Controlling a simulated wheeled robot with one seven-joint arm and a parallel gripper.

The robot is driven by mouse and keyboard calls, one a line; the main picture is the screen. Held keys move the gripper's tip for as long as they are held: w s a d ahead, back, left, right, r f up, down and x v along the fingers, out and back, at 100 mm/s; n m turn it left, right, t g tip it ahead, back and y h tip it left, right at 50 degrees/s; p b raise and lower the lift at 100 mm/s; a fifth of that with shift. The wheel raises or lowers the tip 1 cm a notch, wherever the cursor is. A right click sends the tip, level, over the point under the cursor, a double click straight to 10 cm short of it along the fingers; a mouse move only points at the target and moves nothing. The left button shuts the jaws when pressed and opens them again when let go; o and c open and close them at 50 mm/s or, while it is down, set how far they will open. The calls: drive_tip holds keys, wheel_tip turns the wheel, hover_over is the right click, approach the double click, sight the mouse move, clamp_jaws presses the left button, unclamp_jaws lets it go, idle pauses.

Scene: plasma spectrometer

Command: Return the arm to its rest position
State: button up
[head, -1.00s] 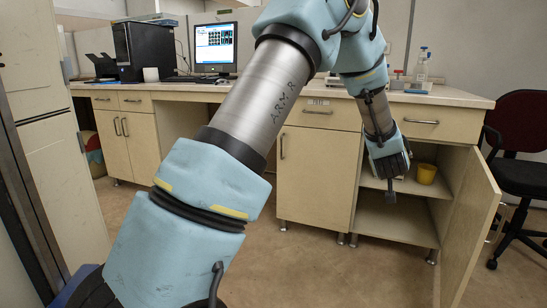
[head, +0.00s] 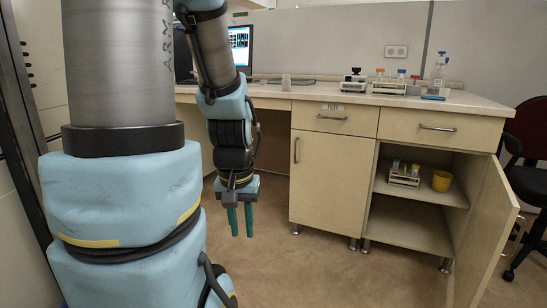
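My arm is folded on the left side of the head view, covered in light blue padding. My gripper (head: 240,222) hangs below the wrist, pointing down, with two green fingers. A gap shows between the fingers and nothing is held in it. The gripper is in front of the bench, left of the drawer cabinet, and touches nothing that I can see.
The cabinet door (head: 484,238) at right stands open. The bench top holds a small device (head: 355,84) and several bottles. A dark chair (head: 528,155) stands at the right edge. Floor ahead is clear.

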wheel_tip(320, 180, up, 24)
drive_tip(key=p, duration=2.2)
drive_tip(key=shift+p, duration=0.35)
